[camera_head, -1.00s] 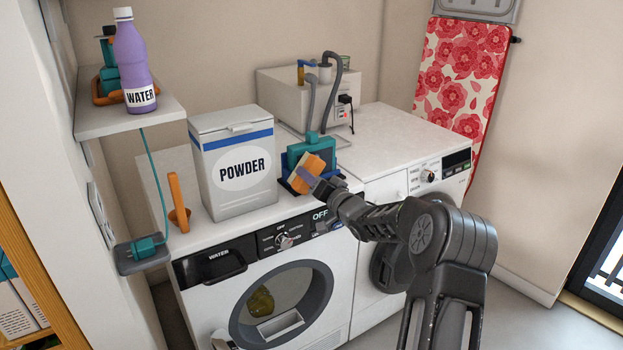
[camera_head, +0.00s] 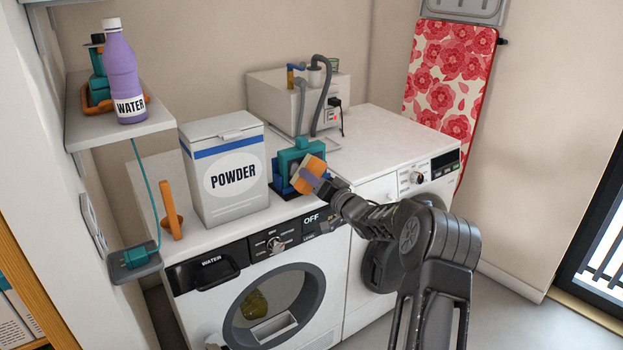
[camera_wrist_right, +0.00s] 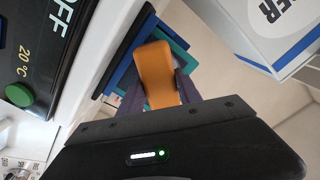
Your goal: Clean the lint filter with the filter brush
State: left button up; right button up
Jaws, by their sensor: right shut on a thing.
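My right gripper (camera_head: 318,182) is shut on an orange block-like piece, which looks like the filter brush (camera_head: 305,174). In the right wrist view the orange piece (camera_wrist_right: 155,75) sits between the purple-grey fingers (camera_wrist_right: 160,95). Right behind it is a teal and dark blue piece (camera_head: 290,158), perhaps the lint filter in its stand, on top of the front washer. The teal and blue edges also show in the wrist view (camera_wrist_right: 118,68). The orange piece overlaps the teal one in the head view; I cannot tell whether they touch. My left gripper is not in view.
A white POWDER box (camera_head: 228,180) stands just left of the teal piece. An orange upright tool (camera_head: 170,205) is further left. A shelf (camera_head: 115,130) holds a purple WATER bottle (camera_head: 122,75). A grey box with hoses (camera_head: 265,100) stands behind. The right machine's top (camera_head: 385,140) is mostly clear.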

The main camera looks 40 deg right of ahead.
aim_at(323, 174)
jog(key=shift+d+r+p, duration=0.15)
jog(key=shift+d+p, duration=0.5)
jog(key=shift+d, duration=0.3)
jog(key=shift+s+d+p, duration=0.1)
jog(key=shift+d+p, duration=0.25)
jog(key=shift+d, duration=0.65)
jog(key=shift+w+a+b, duration=0.25)
jog(key=shift+a+b, duration=0.1)
jog(key=shift+a, duration=0.9)
jog(key=shift+w+a, duration=0.1)
jog(key=shift+a, duration=0.65)
